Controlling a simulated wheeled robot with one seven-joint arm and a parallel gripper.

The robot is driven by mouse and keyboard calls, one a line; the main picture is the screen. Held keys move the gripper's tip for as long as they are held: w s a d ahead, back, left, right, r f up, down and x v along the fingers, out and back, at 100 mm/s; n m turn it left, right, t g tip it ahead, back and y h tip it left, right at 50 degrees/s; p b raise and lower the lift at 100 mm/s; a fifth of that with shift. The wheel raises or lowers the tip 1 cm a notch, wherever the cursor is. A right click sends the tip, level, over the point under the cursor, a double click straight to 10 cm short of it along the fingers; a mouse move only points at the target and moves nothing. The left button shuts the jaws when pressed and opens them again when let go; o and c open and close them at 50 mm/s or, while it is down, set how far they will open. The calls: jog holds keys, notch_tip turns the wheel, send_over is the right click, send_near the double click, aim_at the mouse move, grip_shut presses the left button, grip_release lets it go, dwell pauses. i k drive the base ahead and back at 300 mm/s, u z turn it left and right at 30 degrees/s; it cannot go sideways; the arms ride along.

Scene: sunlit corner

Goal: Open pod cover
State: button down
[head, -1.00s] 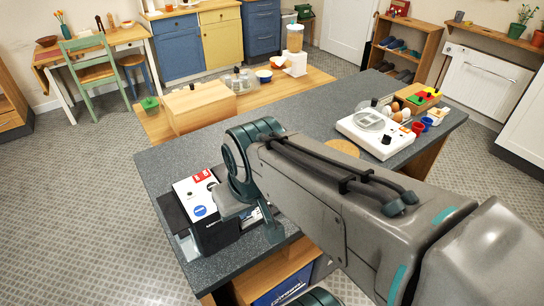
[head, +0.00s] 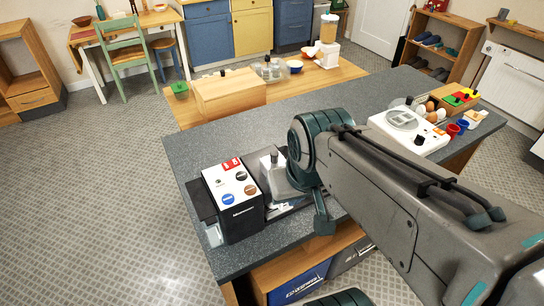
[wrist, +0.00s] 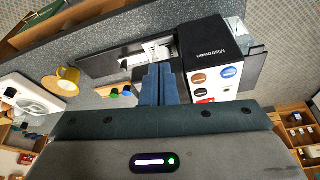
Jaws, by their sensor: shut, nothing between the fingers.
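The black pod machine (head: 233,205) stands near the counter's left end, with a white top bearing a red label and round coloured buttons. In the wrist view the machine (wrist: 208,70) is beside my fingers, to their right, its black side lettered. I cannot make out the pod cover as a separate part or tell whether it is open. My gripper (wrist: 158,72) is shut and empty, with its dark blue fingers together. In the head view my arm and wrist hide the fingers, and the wrist housing is just right of the machine.
The grey counter (head: 330,115) has free room behind the machine. A white appliance (head: 408,130), eggs and cups stand at its right end. A yellow mug (wrist: 67,78) shows in the wrist view. A wooden box (head: 230,92) is on the lower table behind.

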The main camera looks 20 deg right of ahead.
aim_at(275, 164)
jog(key=u, duration=1.2)
jog(key=k, duration=0.55)
jog(key=z, duration=1.25)
jog(key=i, duration=0.5)
jog(key=z, duration=0.05)
